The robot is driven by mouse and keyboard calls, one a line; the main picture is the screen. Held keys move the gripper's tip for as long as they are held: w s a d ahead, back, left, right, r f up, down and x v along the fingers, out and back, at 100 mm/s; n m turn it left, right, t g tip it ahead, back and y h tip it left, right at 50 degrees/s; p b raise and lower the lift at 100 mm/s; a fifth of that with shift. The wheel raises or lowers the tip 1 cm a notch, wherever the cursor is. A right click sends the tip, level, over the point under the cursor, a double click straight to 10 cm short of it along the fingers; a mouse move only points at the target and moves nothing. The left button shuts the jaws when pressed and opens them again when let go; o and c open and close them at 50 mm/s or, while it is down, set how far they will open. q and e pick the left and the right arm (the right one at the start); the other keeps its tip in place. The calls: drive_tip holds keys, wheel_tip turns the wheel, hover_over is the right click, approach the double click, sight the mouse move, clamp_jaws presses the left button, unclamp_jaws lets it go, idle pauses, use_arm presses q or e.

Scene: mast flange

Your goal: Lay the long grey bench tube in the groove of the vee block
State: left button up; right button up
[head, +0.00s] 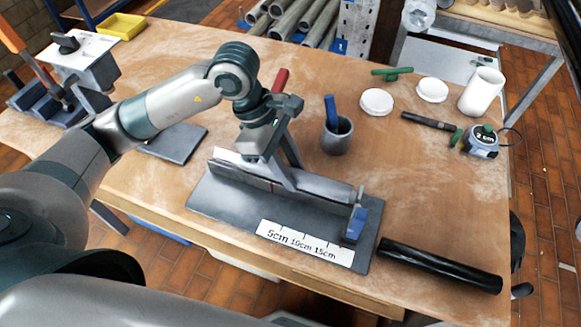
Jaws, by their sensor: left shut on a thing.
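My left gripper (283,178) reaches down over the middle of the grey fixture and is shut on the long grey bench tube (325,188). The tube lies lengthwise along the long vee block (240,178), which stands on a dark grey base plate (215,200). From this angle I cannot tell whether the tube rests in the groove or is just above it. The gripper hides part of the tube and block. A blue stop (355,222) stands at the block's right end. My right gripper is not in view.
A black tube (440,266) lies right of the plate by the front edge. Behind the fixture stands a grey cup (336,138) holding a blue-handled tool. White lids (376,102), a white cylinder (481,92) and a tape measure (482,141) are at the right. A vise (85,75) is at the left.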

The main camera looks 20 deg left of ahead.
use_arm(q)
drive_tip(key=shift+s+f, duration=0.1)
drive_tip(key=shift+f, duration=0.15)
drive_tip(key=o, duration=1.2)
drive_tip(key=shift+f, duration=0.15)
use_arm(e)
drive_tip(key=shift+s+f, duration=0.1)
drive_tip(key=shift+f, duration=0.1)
use_arm(q)
drive_tip(key=shift+s, duration=0.1)
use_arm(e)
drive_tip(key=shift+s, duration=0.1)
use_arm(q)
drive_tip(key=shift+a+r, duration=0.2)
drive_tip(key=shift+r, duration=0.35)
drive_tip(key=shift+w+b+v, duration=0.2)
drive_tip(key=shift+b+v, duration=0.5)
drive_tip(key=shift+v, duration=3.55)
drive_tip(key=shift+w+b+v, duration=0.15)
drive_tip(key=shift+b+v, duration=0.55)
drive_tip(key=shift+v, duration=3.55)
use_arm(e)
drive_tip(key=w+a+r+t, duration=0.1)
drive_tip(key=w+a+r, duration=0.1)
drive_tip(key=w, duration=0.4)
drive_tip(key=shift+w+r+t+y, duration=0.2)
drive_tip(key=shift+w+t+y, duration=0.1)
